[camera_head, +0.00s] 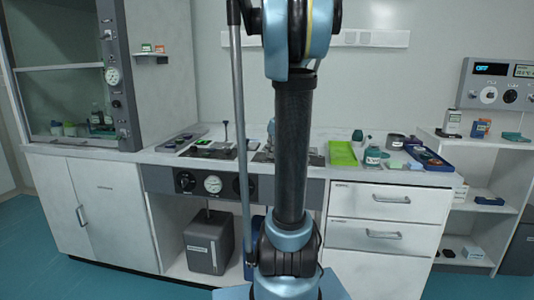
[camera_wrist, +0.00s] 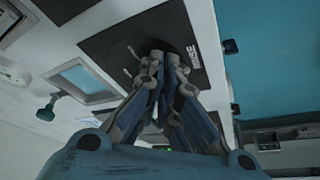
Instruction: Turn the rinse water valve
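In the wrist view a dark plate (camera_wrist: 112,44) carries the white label RINSE (camera_wrist: 193,57). My gripper (camera_wrist: 166,58) is in front of this plate, its fingertips close together with a narrow gap. Small pale pins (camera_wrist: 131,54) show on the plate just left of the fingertips. The fingers hide the middle of the plate, and I cannot tell whether the valve handle is between them. In the head view my arm stands across the middle of the bench and hides the gripper's fingertips and the rinse plate.
The white bench (camera_head: 385,183) holds a green tray (camera_head: 342,153) and a blue tray (camera_head: 428,158). Its front panel has a gauge (camera_head: 213,184) and black knobs (camera_head: 185,181). A fume hood (camera_head: 113,75) stands left and shelves (camera_head: 480,141) stand right.

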